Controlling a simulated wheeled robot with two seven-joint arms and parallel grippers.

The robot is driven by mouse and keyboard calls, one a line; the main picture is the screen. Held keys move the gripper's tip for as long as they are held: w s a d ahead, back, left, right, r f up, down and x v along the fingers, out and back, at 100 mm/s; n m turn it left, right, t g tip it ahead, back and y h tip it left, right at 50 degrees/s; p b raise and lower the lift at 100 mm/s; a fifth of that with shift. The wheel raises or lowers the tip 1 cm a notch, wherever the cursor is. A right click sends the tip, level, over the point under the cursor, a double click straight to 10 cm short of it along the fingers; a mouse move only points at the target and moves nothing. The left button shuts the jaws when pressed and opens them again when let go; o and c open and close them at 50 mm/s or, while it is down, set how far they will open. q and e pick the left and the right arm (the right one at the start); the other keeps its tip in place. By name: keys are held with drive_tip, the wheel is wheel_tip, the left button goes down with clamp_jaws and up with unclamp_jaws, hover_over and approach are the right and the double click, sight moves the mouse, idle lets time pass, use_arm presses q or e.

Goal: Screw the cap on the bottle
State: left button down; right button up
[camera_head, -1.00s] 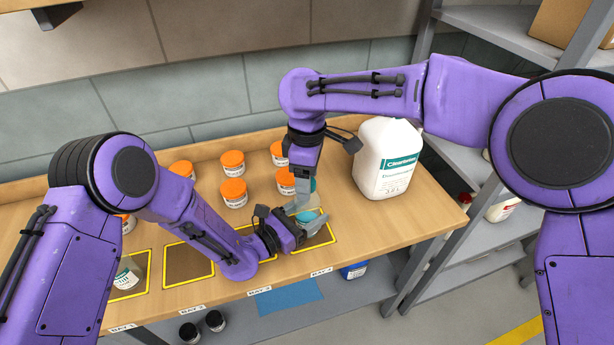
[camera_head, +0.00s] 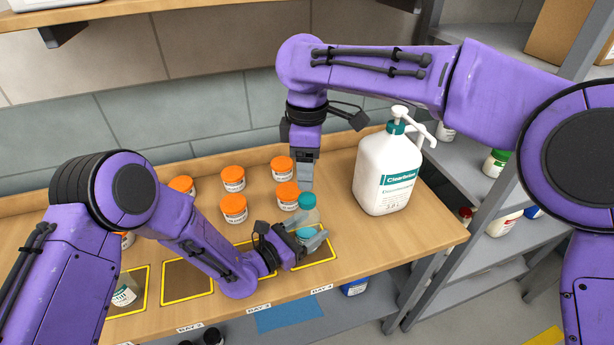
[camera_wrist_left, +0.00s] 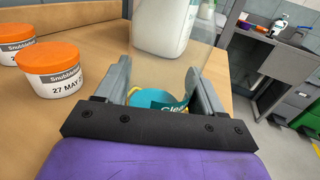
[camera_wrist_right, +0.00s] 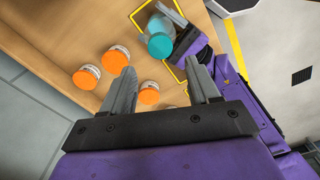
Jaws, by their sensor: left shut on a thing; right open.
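A clear bottle (camera_head: 309,217) with a teal label stands in the right-hand yellow-outlined bay on the bench. The teal cap (camera_head: 307,201) sits on its top; whether it is fully tightened I cannot tell. My left gripper (camera_head: 313,241) is shut around the bottle's lower body, and the label (camera_wrist_left: 158,98) shows between its fingers in the left wrist view. My right gripper (camera_head: 306,183) is open and empty, pointing down just above the cap. In the right wrist view the cap (camera_wrist_right: 160,46) lies beyond the open fingers (camera_wrist_right: 163,90), apart from them.
Several orange-lidded jars (camera_head: 234,208) stand behind and left of the bottle. A large white pump jug (camera_head: 385,172) stands close on the right. A grey shelf rack (camera_head: 450,205) is beyond the bench's right end.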

sight(307, 198)
drive_tip(key=shift+r, duration=0.25)
drive_tip(key=shift+f, duration=0.1)
wheel_tip(307, 198, down, 8)
drive_tip(key=shift+r, duration=0.1)
drive_tip(key=c, duration=1.1)
drive_tip(key=o, duration=1.3)
